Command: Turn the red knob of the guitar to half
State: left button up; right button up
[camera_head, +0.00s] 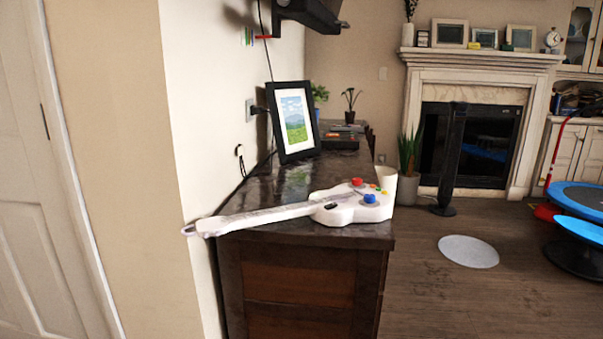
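A white toy guitar (345,208) lies flat on top of a dark wooden cabinet (300,257), near its front edge. Its neck (255,218) points left and its head sticks out past the cabinet's left edge, close to the wall. The red knob (357,181) sits on the far side of the guitar's body. A blue knob (369,198) is nearer the front, and small green and orange parts show at the right. The knob's exact turn is too small to tell. Neither of my grippers is in view.
A framed picture (293,122) stands on the cabinet behind the guitar, with plants farther back. Open floor (440,290) lies right of the cabinet, with a round white disc (468,251) and a blue trampoline (585,198).

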aim_at(356, 182)
jog(key=i+l+u, duration=0.15)
jog(key=l+u, duration=0.15)
jog(key=i+l+u, duration=0.1)
jog(key=l+u, duration=0.45)
jog(key=i+l+u, duration=0.1)
jog(key=l, duration=0.5)
jog(key=l+u, duration=0.1)
jog(key=l, duration=0.55)
jog(key=i, duration=0.05)
